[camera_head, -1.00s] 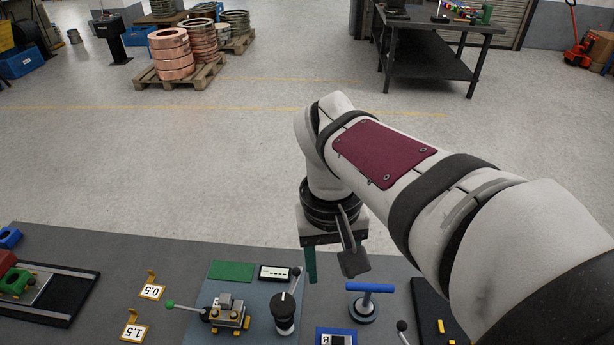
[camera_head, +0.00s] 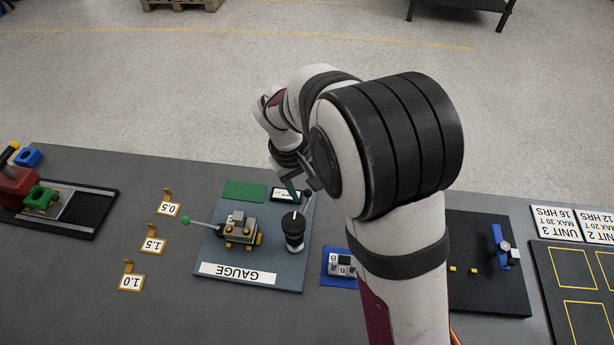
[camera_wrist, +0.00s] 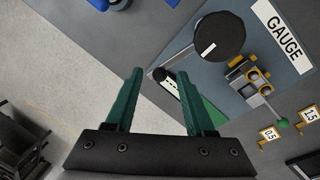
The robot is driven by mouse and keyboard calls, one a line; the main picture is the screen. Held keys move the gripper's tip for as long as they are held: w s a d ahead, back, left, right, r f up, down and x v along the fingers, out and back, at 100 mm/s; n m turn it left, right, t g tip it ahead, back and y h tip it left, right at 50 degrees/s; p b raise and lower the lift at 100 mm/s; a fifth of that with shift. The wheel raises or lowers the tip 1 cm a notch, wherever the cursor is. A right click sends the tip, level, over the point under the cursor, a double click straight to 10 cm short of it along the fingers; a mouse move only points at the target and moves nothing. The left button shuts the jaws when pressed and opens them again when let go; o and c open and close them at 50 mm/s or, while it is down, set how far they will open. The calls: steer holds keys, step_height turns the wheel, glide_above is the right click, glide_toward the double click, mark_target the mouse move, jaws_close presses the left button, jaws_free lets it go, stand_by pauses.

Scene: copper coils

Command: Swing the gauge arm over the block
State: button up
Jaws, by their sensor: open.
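The gauge stands on a blue-grey plate (camera_head: 262,272) labelled GAUGE. Its black round post (camera_head: 294,228) carries a thin arm with a small black ball knob (camera_head: 307,193), pointing away towards the bench's far edge. The block (camera_head: 241,228), grey with yellow parts and a green-tipped lever, sits left of the post; the arm is not over it. My gripper (camera_head: 301,186) is open near the display and the knob. In the wrist view the black ball knob (camera_wrist: 158,74) appears between the two teal fingertips (camera_wrist: 161,73); contact cannot be told.
A small display (camera_head: 286,194) and green pad (camera_head: 245,191) lie at the plate's far side. Yellow tags (camera_head: 153,245) stand to the left. A blue fixture (camera_head: 338,267) is to the right, partly behind my arm. Bare bench lies at front left.

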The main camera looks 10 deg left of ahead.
steer(key=shift+f, duration=0.1)
jaws_close()
stand_by(1.4)
